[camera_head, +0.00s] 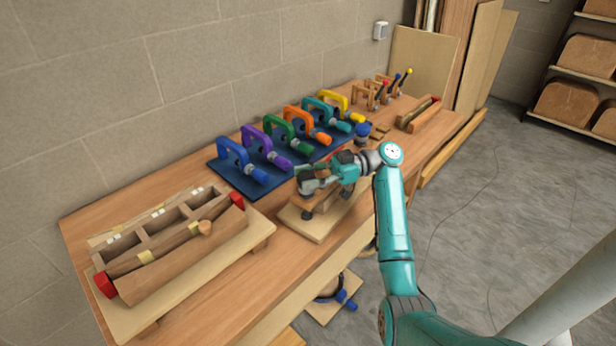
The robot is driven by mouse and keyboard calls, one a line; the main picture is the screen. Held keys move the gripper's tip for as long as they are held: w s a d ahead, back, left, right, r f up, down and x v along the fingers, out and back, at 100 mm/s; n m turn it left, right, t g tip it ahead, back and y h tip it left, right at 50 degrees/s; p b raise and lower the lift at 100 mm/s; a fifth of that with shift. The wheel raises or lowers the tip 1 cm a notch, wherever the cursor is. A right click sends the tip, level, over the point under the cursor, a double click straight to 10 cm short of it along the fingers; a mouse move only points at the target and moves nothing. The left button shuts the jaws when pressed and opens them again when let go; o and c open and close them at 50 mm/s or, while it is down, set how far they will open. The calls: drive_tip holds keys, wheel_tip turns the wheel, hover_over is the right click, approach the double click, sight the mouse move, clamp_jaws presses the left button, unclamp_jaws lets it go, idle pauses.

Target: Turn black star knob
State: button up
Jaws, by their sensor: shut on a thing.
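My gripper (313,181) is over the small wooden fixture (322,226) near the front middle of the bench. It reaches in from the right and is shut on a dark part at the fixture's top, which looks like the black star knob. The gripper covers most of that part, so its shape and turn angle cannot be told. Another small dark knob-like piece (307,213) shows lower on the fixture's front, below the gripper. The fixture rests on a pale wooden base board.
A row of coloured clamps (283,133) stands on a blue mat behind the gripper. A wooden box form (180,243) with red ends lies at left. A smaller wooden piece (420,114) and upright tools lie at right. Below the bench is another clamp (343,298).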

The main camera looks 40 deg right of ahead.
drive_tip(key=o, duration=1.2)
drive_tip(key=shift+v, duration=3.75)
